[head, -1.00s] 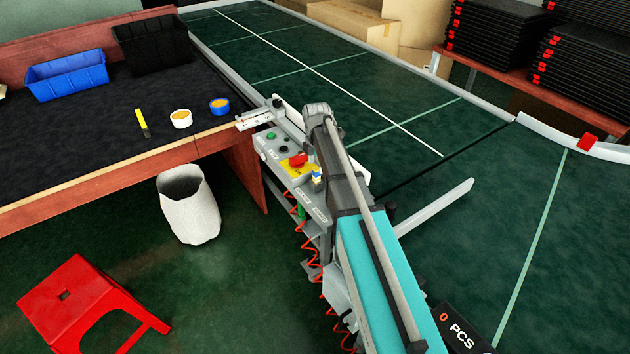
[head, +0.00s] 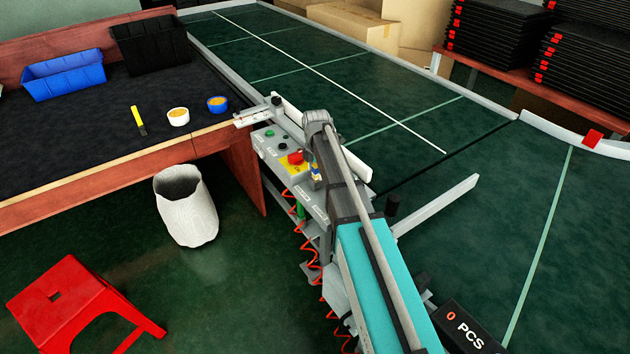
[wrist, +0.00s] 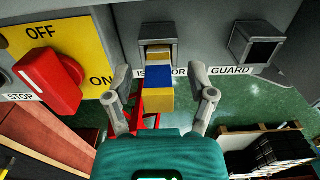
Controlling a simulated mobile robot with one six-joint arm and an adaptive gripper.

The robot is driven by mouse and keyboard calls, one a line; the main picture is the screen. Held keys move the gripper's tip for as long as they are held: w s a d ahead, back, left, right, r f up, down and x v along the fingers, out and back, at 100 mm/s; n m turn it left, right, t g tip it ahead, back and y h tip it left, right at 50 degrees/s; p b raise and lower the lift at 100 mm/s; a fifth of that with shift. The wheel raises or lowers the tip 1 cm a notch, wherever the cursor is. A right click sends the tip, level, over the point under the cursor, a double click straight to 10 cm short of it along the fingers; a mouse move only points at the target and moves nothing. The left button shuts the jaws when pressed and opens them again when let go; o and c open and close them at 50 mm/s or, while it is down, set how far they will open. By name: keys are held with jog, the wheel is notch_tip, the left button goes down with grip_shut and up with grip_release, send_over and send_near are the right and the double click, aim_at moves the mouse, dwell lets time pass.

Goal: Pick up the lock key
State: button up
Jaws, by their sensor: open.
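The lock key (wrist: 157,90) is a small block with yellow, white and blue bands. It sits in a square opening in the grey panel, above a partly covered label. In the head view the lock key (head: 315,173) shows small beside my arm. My gripper (wrist: 161,76) is open in the wrist view, with one finger on each side of the key. There are gaps between the key and both fingers. In the head view my gripper is largely hidden by my arm.
A red rotary switch (wrist: 48,80) on a yellow OFF/ON plate is close left of my gripper. An empty dark square socket (wrist: 257,46) marked GUARD is at the right. The green conveyor (head: 400,160) lies beyond the panel. A red stool (head: 70,305) stands on the floor.

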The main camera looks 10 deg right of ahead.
jog(key=shift+f, duration=0.3)
jog(key=shift+c, duration=0.2)
grip_shut()
dwell(0.4)
